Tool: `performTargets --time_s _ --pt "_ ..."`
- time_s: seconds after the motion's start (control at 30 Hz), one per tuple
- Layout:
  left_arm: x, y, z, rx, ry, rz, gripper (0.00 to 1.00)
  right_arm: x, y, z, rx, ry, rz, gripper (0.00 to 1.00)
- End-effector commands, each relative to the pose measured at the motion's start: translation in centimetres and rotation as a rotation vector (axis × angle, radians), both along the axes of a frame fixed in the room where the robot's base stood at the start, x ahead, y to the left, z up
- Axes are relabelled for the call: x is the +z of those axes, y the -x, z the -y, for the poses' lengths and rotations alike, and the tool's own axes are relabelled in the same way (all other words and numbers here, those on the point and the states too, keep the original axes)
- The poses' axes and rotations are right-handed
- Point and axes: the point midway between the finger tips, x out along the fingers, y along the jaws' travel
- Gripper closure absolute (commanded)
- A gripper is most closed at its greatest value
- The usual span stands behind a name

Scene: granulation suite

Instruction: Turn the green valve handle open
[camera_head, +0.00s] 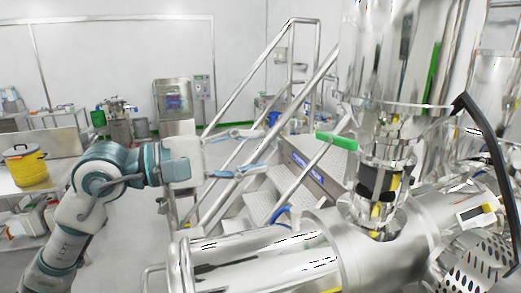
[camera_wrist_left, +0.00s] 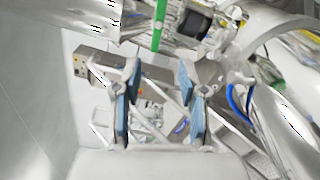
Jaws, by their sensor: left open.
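The green valve handle (camera_head: 337,141) sticks out to the left from the steel valve body below the large vertical vessel in the head view. In the left wrist view the green handle (camera_wrist_left: 158,26) shows near the top, above and apart from the fingers. My left gripper (camera_head: 268,152) is open and empty, its fingers pointing right, a short gap to the left of the handle. Its two blue-padded fingers also show in the left wrist view (camera_wrist_left: 160,105), spread wide with nothing between them. My right gripper is not seen in either view.
A large horizontal steel vessel (camera_head: 275,262) lies below the valve. Metal stairs with railings (camera_head: 270,195) stand behind my gripper. A black curved hose (camera_head: 490,150) is at the right. A yellow container (camera_head: 27,168) stands on a bench at the left.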

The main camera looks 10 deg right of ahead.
Motion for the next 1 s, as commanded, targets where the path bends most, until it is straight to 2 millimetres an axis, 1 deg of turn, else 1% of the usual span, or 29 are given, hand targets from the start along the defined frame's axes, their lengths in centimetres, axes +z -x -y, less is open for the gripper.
performTargets --time_s 0.17,0.23,0.3,0.4,0.47,0.5,0.57,0.67,1.0 --pt "0.0 0.0 0.1 0.0 -0.001 0.002 0.58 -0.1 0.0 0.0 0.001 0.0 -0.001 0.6" --pt "-0.2 0.1 -0.9 0.005 -0.003 0.026 0.58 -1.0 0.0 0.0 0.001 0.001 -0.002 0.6" --pt "-0.4 0.5 -2.7 0.007 -0.01 0.07 0.58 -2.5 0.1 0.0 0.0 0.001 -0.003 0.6" --pt "-0.2 1.0 -4.6 0.005 -0.014 0.119 0.58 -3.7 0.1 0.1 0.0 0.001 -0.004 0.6" --pt "0.1 1.2 -5.0 0.001 -0.014 0.132 0.58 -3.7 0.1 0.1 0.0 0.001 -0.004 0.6" --pt "0.3 1.2 -4.9 -0.001 -0.014 0.134 0.58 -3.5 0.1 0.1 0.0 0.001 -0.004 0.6" --pt "0.4 1.1 -4.2 -0.003 -0.014 0.134 0.58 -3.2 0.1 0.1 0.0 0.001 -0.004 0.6" --pt "0.6 0.9 -2.5 -0.003 -0.016 0.134 0.58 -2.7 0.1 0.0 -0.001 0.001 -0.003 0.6" --pt "0.7 -0.2 6.1 -0.003 -0.019 0.134 0.58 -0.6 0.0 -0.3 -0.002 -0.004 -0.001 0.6"
